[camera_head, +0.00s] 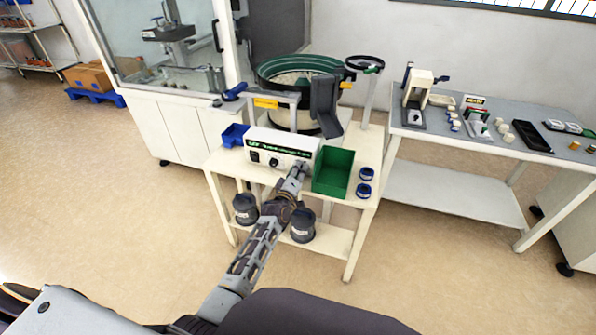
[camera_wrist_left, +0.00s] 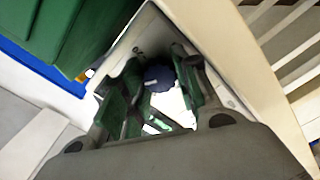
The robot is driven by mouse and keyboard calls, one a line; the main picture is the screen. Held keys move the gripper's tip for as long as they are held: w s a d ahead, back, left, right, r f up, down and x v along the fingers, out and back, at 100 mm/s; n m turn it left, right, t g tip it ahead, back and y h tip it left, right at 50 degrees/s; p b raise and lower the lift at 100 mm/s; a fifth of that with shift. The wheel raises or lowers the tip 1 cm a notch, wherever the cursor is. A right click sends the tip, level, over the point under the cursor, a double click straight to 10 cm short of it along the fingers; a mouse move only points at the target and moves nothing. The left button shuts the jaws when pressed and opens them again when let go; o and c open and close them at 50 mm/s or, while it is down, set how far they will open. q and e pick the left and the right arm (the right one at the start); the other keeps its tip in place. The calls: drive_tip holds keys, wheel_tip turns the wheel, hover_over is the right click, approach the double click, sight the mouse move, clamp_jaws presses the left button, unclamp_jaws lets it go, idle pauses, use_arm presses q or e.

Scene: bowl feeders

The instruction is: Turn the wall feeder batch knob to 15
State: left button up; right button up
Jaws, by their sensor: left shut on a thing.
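The white feeder control box (camera_head: 283,144) with a green label strip stands on the front of a cream bench. A small dark knob (camera_head: 273,162) shows on the left part of its face. My left gripper (camera_head: 299,170) is at the right part of the face and hides what is there. In the left wrist view a dark blue knob (camera_wrist_left: 158,73) sits between the two fingers of my left gripper (camera_wrist_left: 164,90), which are shut on it. The knob's scale and setting are too small to read. My right gripper is not in view.
A green bin (camera_head: 334,173) stands close to the right of my gripper. Blue rolls (camera_head: 366,174) lie beside it. A small blue bin (camera_head: 235,135) is at the left. The bowl feeder (camera_head: 300,70) rises behind. Grey jars (camera_head: 245,209) stand on the lower shelf.

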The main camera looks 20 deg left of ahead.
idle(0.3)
use_arm(q)
drive_tip(key=o, duration=1)
drive_tip(key=shift+f, duration=0.15)
